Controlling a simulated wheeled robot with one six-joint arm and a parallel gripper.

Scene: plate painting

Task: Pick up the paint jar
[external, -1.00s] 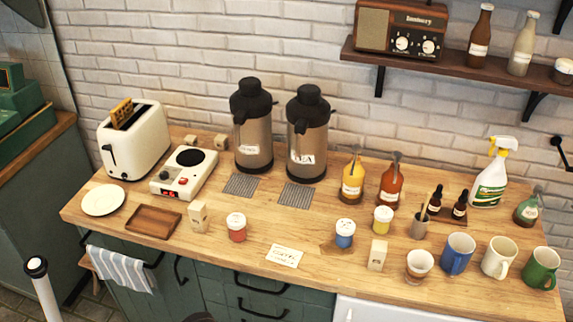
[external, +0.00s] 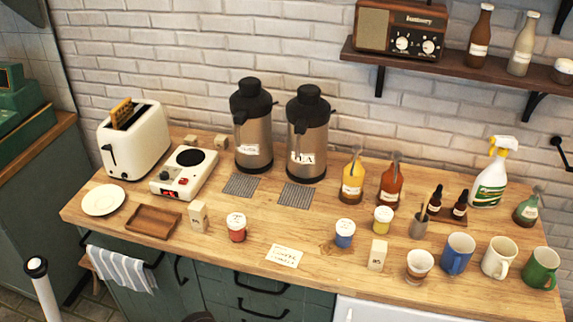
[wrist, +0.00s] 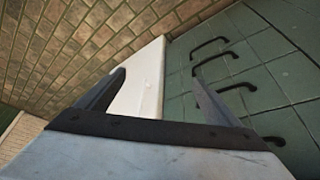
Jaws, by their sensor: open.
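Three small jars with white lids stand upright on the wooden counter in the external view: a red one (external: 237,229) left of centre, a blue one (external: 345,235) right of centre, and a yellow one (external: 383,221) just behind and right of the blue one. I cannot tell which of them is the paint jar. My gripper (wrist: 158,88) shows in the wrist view with its two fingers spread and nothing between them. It faces the cabinet fronts and a white panel (wrist: 140,85); no jar shows there. My gripper does not show in the external view.
The counter (external: 310,222) holds two black-topped urns (external: 253,135), a toaster (external: 135,140), a brown tray (external: 153,221), a paper card (external: 284,256), bottles and several mugs (external: 457,253). Black handles (wrist: 225,95) stick out from the green cabinet fronts. Bare wood lies between the red and blue jars.

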